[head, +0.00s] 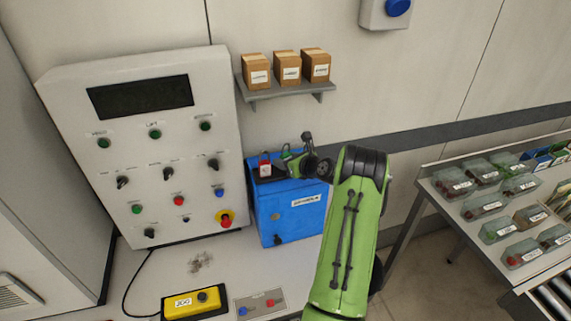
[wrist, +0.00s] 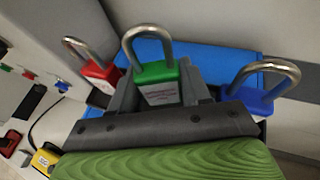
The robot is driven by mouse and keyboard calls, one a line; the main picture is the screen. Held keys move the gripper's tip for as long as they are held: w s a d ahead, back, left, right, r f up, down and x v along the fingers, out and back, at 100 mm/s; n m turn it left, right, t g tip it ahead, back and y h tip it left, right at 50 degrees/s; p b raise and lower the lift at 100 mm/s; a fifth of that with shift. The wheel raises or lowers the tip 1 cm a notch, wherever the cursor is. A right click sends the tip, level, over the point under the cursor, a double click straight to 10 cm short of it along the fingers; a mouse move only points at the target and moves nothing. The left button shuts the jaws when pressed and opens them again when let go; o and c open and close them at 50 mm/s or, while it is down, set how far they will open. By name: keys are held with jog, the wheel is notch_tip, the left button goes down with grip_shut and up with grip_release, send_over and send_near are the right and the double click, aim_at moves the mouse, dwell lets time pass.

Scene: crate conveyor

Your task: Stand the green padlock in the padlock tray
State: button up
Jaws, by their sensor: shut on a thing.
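The green padlock (wrist: 160,88) is upright, shackle up, between the two fingers of my gripper (wrist: 158,76), which is shut on it. In the head view my gripper (head: 288,158) is over the top of the blue box, and the green padlock is mostly hidden behind it. The dark padlock tray (head: 262,178) lies on top of that box, partly covered by my gripper. A red padlock (head: 265,166) stands at its left end. In the wrist view the red padlock (wrist: 100,72) is left of the green one and a blue padlock (wrist: 257,98) is right. I cannot tell whether the green padlock touches the tray.
The blue box (head: 290,215) stands against the wall beside a control panel (head: 150,150). A shelf with cartons (head: 287,87) hangs above it. A yellow box (head: 195,302) lies on the bench. A rack of clear bins (head: 500,195) is at right.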

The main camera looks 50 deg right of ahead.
jog(key=shift+s+f, duration=0.1)
jog(key=shift+f, duration=0.5)
jog(key=o, duration=0.8)
